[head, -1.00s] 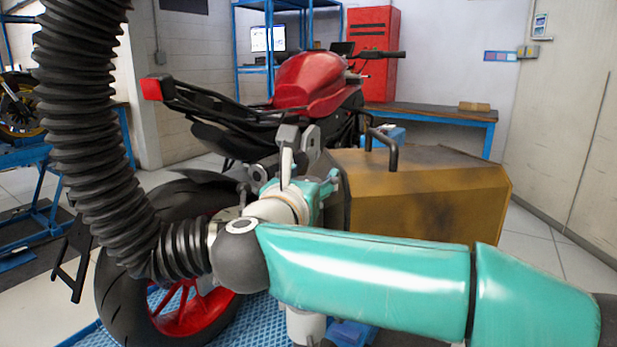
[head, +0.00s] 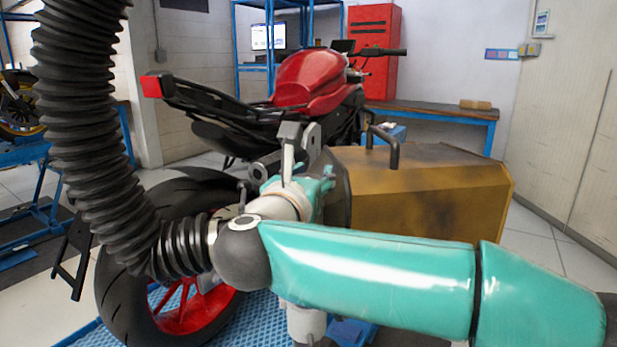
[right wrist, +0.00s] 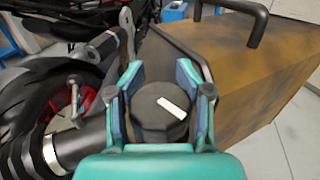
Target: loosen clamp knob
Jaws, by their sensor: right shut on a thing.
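The clamp knob (right wrist: 152,122) is a dark round cap with a white bar mark on its face. It shows in the right wrist view between the two teal fingers of my right gripper (right wrist: 159,78), which is shut on its sides. The white mark slants down to the right there. In the head view my right gripper (head: 322,182) is partly hidden behind my own teal arm, beside the hose's end, and the knob cannot be made out. My left gripper is not in view.
A red motorcycle (head: 310,80) stands behind, its rear wheel (head: 125,275) at lower left. A worn yellow-brown box (head: 430,195) with a dark handle stands close right of my right gripper. Free floor (head: 555,255) lies right of the box.

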